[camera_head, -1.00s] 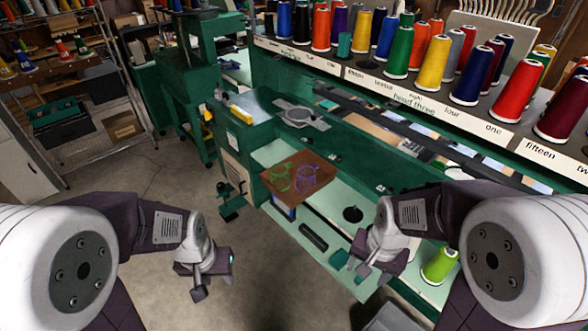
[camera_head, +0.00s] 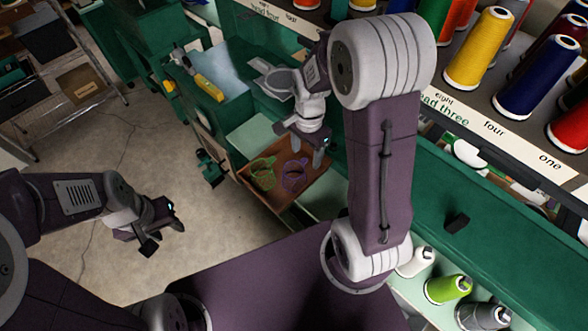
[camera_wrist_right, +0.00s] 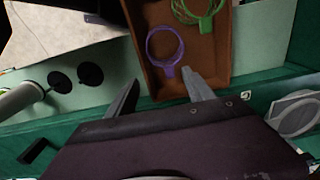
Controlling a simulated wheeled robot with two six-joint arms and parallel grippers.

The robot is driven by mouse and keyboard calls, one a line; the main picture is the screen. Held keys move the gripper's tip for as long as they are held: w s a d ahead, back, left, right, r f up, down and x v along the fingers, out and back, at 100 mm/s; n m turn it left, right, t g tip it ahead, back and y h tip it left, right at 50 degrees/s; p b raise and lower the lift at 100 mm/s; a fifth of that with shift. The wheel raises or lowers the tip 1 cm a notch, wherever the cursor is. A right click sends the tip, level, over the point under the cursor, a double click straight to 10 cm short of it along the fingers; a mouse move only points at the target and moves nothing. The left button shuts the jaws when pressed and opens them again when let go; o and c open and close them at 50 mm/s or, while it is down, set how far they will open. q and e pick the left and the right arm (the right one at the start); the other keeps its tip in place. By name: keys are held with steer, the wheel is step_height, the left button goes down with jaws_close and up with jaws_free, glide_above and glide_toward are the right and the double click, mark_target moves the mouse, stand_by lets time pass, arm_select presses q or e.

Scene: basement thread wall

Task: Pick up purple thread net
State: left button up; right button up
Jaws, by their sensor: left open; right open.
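The purple thread net (camera_head: 294,175) is a thin ring with a small tab and lies in a brown tray (camera_head: 281,204) on the green machine's ledge. It also shows in the right wrist view (camera_wrist_right: 164,47), with its tab toward my fingers. A green thread net (camera_head: 262,174) lies beside it in the same tray. My right gripper (camera_head: 308,160) is open and empty, just above the tray near the purple net. In the right wrist view its two fingers (camera_wrist_right: 160,85) are apart, with the purple net beyond the tips. My left gripper (camera_head: 165,230) is open and empty over the floor at left.
Thread cones, such as a yellow one (camera_head: 478,48), stand on the rack at upper right. A lime cone (camera_head: 447,289) stands at lower right. The green machine beam (camera_head: 465,190) runs along the right. Concrete floor (camera_head: 150,130) is free at left.

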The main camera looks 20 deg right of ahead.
mark_target(303, 162)
steer(key=shift+s+a+f, duration=0.2)
steer(key=shift+s+f, duration=0.15)
steer(key=shift+f, duration=0.2)
steer(key=w+f, duration=0.1)
steer(key=w, duration=0.1)
steer(key=w+f, duration=0.1)
steer(key=shift+a+f+p, duration=0.25)
steer(key=shift+f+p, duration=0.05)
steer(key=f, duration=0.3)
steer(key=shift+s+d, duration=0.25)
steer(key=shift+d, duration=0.05)
steer(key=shift+s+d+f, duration=0.1)
steer(key=shift+s+f, duration=0.15)
steer(key=shift+f, duration=0.05)
arm_select(q)
steer(key=shift+w+a+r, duration=0.2)
steer(key=shift+w+r, duration=0.15)
steer(key=shift+w, duration=0.15)
steer(key=shift+w, duration=0.1)
arm_select(e)
steer(key=shift+w, duration=0.15)
